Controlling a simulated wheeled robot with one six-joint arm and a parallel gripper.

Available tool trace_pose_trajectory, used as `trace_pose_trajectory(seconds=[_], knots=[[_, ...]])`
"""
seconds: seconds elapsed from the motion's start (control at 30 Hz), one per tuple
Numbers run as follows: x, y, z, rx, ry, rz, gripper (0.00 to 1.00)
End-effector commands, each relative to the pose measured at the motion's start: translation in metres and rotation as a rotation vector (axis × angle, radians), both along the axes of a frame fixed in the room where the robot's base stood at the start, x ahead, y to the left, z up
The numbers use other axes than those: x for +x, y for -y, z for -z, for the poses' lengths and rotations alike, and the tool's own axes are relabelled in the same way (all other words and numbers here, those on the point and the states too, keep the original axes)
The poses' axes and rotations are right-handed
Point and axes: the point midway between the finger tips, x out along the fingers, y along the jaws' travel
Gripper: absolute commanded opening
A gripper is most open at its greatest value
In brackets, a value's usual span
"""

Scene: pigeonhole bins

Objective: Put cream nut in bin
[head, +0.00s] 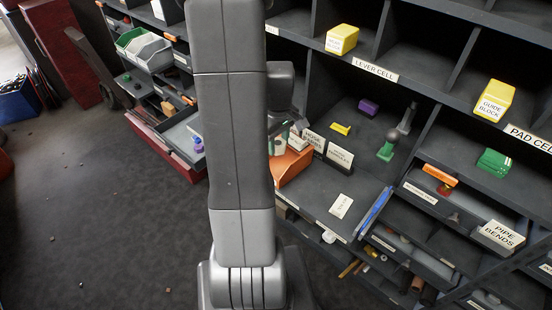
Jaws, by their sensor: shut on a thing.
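My arm rises through the middle of the view and covers much of the scene behind it. Only a small dark part of my gripper (297,124) shows at the right edge of the arm, just above an orange bin (293,168). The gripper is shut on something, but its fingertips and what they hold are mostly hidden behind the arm. I cannot make out a cream nut anywhere. The orange bin sits on the shelf's front ledge, partly covered by my arm. I cannot see inside it.
White label cards (340,157) stand beside the orange bin. The floor at left is mostly open.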

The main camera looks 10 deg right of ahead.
Motion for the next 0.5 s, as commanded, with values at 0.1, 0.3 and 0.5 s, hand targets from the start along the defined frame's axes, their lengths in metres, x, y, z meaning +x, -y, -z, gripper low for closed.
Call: trace_pose_trajectory(seconds=[0.1,0.3,0.5], knots=[[-0.001,0.0,0.022,0.001,-0.006,0.0,0.11],[-0.001,0.0,0.043,0.0,-0.004,0.0,0.11],[-0.001,0.0,0.062,0.001,-0.004,0.0,0.11]])
